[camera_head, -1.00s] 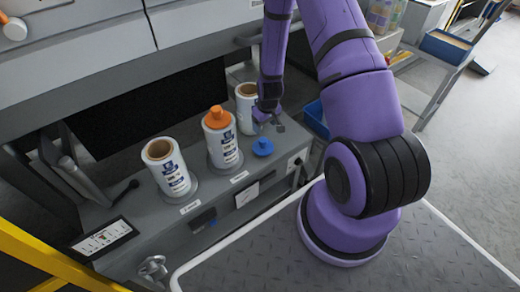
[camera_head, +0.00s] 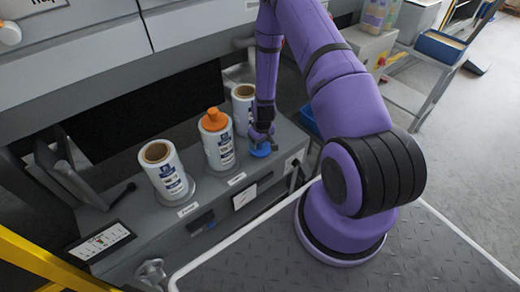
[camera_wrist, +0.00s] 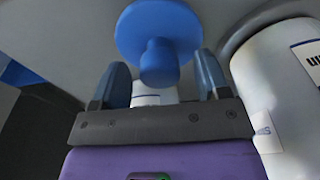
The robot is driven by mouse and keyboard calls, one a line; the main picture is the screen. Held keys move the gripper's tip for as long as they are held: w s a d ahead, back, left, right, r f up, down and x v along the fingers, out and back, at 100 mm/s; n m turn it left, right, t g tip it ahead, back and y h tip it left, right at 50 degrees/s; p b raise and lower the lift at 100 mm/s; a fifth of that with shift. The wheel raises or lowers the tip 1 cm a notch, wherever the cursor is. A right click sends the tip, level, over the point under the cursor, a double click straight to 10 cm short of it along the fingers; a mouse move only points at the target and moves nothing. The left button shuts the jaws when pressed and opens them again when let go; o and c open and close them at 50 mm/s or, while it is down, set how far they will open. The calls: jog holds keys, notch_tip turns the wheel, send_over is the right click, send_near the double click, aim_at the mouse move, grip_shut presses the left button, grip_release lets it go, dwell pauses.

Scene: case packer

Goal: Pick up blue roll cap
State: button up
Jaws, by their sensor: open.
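The blue roll cap (camera_head: 261,149) lies on the grey machine ledge, right of the roll with the orange cap. In the wrist view the blue cap (camera_wrist: 160,38) shows its wide disc and a narrower stub that points toward my gripper. My gripper (camera_wrist: 160,82) is open, with one finger on each side of the stub. I cannot tell whether either finger touches it. In the head view my gripper (camera_head: 262,140) is right over the cap and partly hides it.
White rolls stand on the ledge: an open one (camera_head: 168,172) at left, one with an orange cap (camera_head: 217,140), and another (camera_head: 243,105) behind, close to my gripper. A blue bin (camera_head: 311,118) is at right.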

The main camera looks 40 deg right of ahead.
jog(key=shift+w+f, duration=0.1)
jog(key=shift+f, duration=0.15)
jog(key=shift+c, duration=0.4)
jog(key=c, duration=1)
jog(key=shift+r, duration=0.15)
